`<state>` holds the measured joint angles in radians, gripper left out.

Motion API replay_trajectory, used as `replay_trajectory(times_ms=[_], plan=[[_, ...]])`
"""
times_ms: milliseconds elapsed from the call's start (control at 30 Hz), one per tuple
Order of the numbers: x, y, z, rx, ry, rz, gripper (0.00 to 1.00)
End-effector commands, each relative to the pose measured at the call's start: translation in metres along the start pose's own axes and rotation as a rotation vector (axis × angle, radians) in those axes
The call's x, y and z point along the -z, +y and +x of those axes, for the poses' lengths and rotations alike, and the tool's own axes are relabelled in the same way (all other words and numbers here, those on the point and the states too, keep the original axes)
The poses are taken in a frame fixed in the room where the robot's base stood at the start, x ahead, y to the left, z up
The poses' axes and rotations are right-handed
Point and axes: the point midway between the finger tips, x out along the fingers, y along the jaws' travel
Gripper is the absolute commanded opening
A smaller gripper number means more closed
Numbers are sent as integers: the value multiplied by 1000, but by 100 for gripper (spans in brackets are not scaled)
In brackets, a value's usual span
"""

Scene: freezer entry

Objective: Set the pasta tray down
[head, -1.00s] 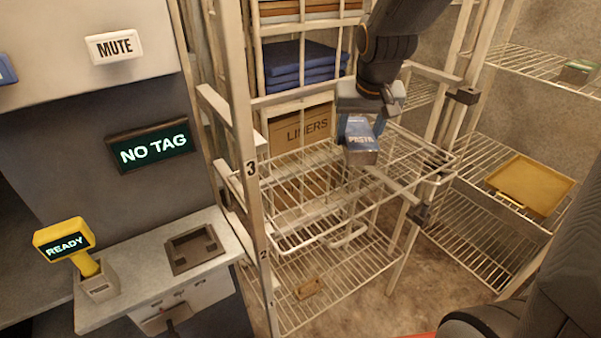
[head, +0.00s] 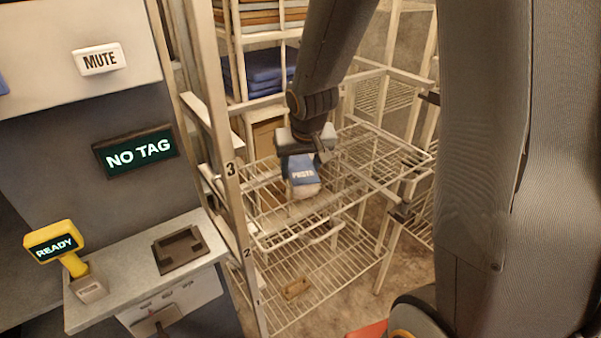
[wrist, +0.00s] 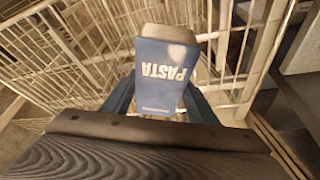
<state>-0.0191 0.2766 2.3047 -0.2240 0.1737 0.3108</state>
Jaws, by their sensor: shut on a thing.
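The pasta tray (head: 303,174) is a blue box with a pale end and the word PASTA on it. It also shows in the wrist view (wrist: 162,72), between the two fingers. My gripper (head: 305,158) is shut on it. The tray is over the upper wire shelf (head: 262,238) of the rack marked 3. I cannot tell whether its underside touches the wires. The fingertips are mostly hidden behind the tray in the wrist view.
Rack posts stand left and right of the shelf. A lower wire shelf (head: 335,290) holds a small brown piece (head: 297,287). Folded blue items (head: 255,72) lie behind.

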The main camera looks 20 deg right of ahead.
Motion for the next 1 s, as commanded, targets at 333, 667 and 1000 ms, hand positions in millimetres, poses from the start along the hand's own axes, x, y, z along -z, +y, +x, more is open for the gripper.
replay_trajectory(times_ms=[333, 667, 1000], plan=[[-6, 0, 15, 1, 1, 0, 21], [-8, 0, 18, 1, 0, 0, 70], [-7, 0, 17, 1, 0, 0, 72]])
